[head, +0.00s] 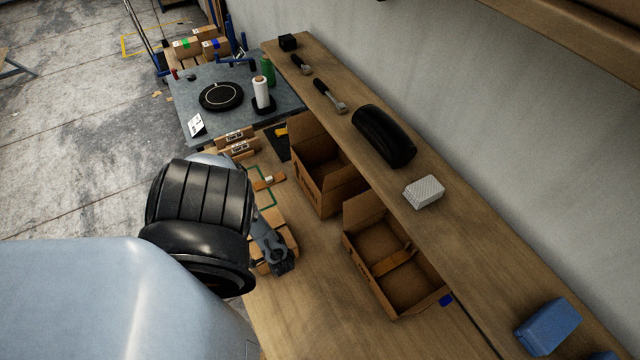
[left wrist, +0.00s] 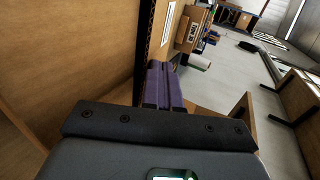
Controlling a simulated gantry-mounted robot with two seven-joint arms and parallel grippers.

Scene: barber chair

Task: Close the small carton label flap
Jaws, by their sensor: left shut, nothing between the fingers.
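A small brown carton (head: 289,238) sits on the wooden bench, partly hidden under my left gripper (head: 281,265). The gripper is over or beside the carton; I cannot tell whether they touch. In the left wrist view, the dark purplish fingers of my left gripper (left wrist: 163,84) are together with nothing between them. A brown board-like surface (left wrist: 75,45) fills the left of that view, close to the fingers. I cannot make out the label flap or its angle. My right gripper is in neither view.
Two larger open cardboard boxes (head: 318,192) (head: 402,304) stand right of the gripper, against a raised wooden shelf (head: 455,235). The shelf holds a black roll (head: 384,136), a white block (head: 424,192) and a blue case (head: 547,326). The bench front is bare.

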